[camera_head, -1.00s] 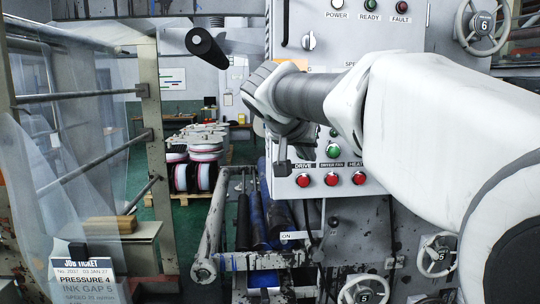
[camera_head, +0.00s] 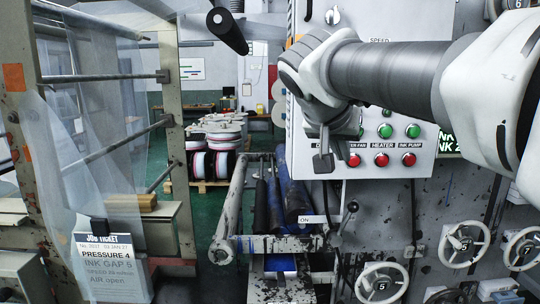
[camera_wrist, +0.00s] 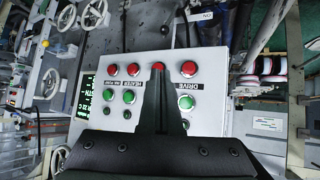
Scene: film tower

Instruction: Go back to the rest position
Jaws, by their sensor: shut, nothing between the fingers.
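My gripper (camera_head: 323,163) hangs in front of the left part of the control panel (camera_head: 330,95) in the head view. Its fingers are together and empty, pointing down. In the wrist view the shut fingers (camera_wrist: 158,95) stand in front of the panel (camera_wrist: 215,75), which appears turned over, with red buttons (camera_wrist: 134,69) and green buttons (camera_wrist: 185,102). I cannot tell the gap between fingertips and panel. My arm crosses the upper right of the head view and hides part of the panel.
Handwheels (camera_head: 381,283) stick out at lower right. A roller frame (camera_head: 280,243) and a lever (camera_head: 349,212) stand below the panel. A film web (camera_head: 95,120) and job ticket (camera_head: 111,265) are at left. Reels (camera_head: 217,150) stand on a pallet behind; green floor there is open.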

